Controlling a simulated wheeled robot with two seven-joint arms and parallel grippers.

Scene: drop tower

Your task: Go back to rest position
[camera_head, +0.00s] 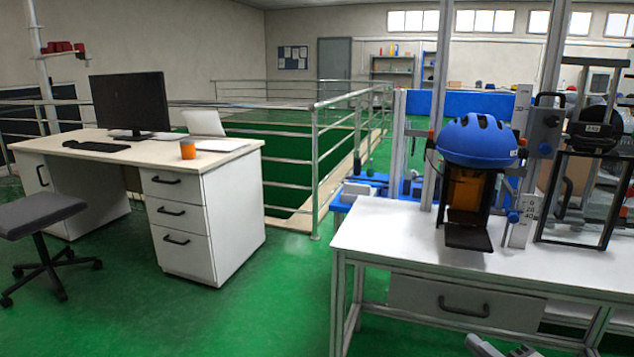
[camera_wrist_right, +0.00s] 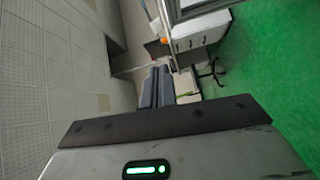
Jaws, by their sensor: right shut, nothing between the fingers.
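My right gripper (camera_head: 492,347) shows only in part at the bottom edge of the head view, low in front of the white workbench (camera_head: 385,235) and below its top. In the right wrist view the two dark fingers (camera_wrist_right: 157,87) lie together, shut, with nothing between them. My left gripper is in neither view. A blue helmet (camera_head: 476,140) sits on the drop tower (camera_head: 440,95) at the bench, above a dark open-fronted holder (camera_head: 468,235). The right gripper is apart from the helmet and the tower.
A desk (camera_head: 205,160) with a monitor (camera_head: 130,102), a laptop and an orange mug (camera_head: 188,149) stands at the left. An office chair (camera_head: 45,215) is beside it. Metal railings (camera_head: 313,165) run behind. Green floor (camera_head: 285,305) is clear between desk and bench. The bench has a drawer (camera_head: 465,305).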

